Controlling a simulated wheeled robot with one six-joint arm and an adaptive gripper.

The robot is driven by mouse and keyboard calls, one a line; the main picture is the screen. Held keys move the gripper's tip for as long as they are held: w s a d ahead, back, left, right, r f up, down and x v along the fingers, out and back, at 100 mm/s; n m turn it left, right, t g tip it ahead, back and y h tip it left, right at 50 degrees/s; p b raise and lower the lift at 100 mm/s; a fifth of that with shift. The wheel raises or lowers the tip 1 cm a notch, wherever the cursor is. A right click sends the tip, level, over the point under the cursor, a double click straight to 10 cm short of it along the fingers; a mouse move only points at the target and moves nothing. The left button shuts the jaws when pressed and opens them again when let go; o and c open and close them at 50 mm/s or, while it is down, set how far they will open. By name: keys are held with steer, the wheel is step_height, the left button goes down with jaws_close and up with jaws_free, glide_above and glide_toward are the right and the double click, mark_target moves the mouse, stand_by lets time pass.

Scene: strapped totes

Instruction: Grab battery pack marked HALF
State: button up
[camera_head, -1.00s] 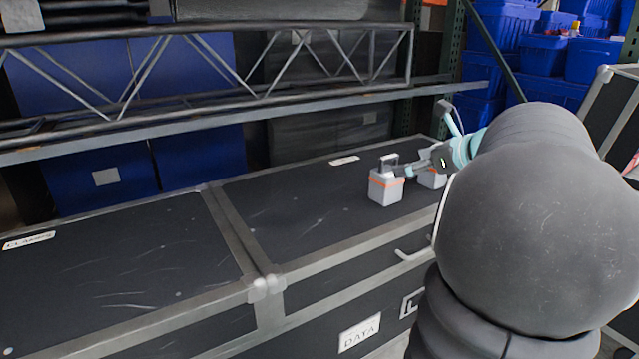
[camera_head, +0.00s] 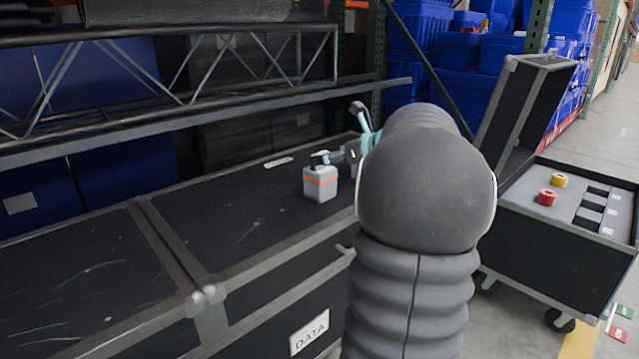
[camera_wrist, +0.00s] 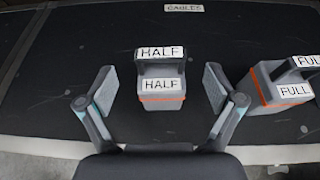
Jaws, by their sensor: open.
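The battery pack marked HALF (camera_wrist: 162,97) is a grey block with an orange band and a top handle, upright on the black case lid. In the wrist view my gripper (camera_wrist: 159,86) is open, one finger on each side of this pack, with gaps on both sides. A second pack marked FULL (camera_wrist: 285,84) stands to its right, cut by the picture edge. In the head view the left pack (camera_head: 320,184), its marking unreadable there, stands beside my gripper; my arm hides most of the area to its right.
The black flight case (camera_head: 235,215) has metal edges and a DATA label. A metal truss (camera_head: 200,70) on a shelf runs above and behind it. An open case (camera_head: 570,235) with red and yellow items stands right. Blue totes (camera_head: 480,50) are stacked behind.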

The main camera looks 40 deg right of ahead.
steer(key=x, duration=0.4)
steer(key=shift+w+f+b, duration=0.1)
steer(key=shift+w+b, duration=0.2)
steer(key=shift+w, duration=0.05)
steer(key=c, duration=1.6)
jaws_close()
steer(key=shift+r, duration=0.2)
